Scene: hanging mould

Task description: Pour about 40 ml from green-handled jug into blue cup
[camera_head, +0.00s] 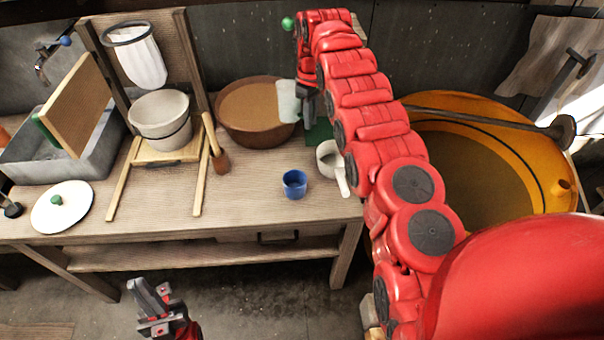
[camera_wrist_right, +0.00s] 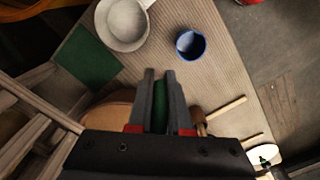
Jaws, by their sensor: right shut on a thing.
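The jug (camera_head: 288,101) is pale and translucent, with its body left of my right gripper (camera_head: 308,104) and in front of the brown basin's right side. It looks roughly upright. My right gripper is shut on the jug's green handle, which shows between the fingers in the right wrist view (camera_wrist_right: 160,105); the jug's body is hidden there. The blue cup (camera_head: 294,184) stands upright on the bench near its front edge, apart from the jug. It also shows in the right wrist view (camera_wrist_right: 190,44). My left gripper (camera_head: 153,296) is open and empty, low in front of the bench.
A brown basin (camera_head: 231,140) of tan liquid stands at the back. A white handled pan (camera_head: 325,160) sits right of the cup, beside a green mat (camera_wrist_right: 88,58). A wooden-handled tool (camera_head: 219,160) and a white bucket (camera_head: 160,112) stand left. A yellow vat (camera_head: 540,125) is at right.

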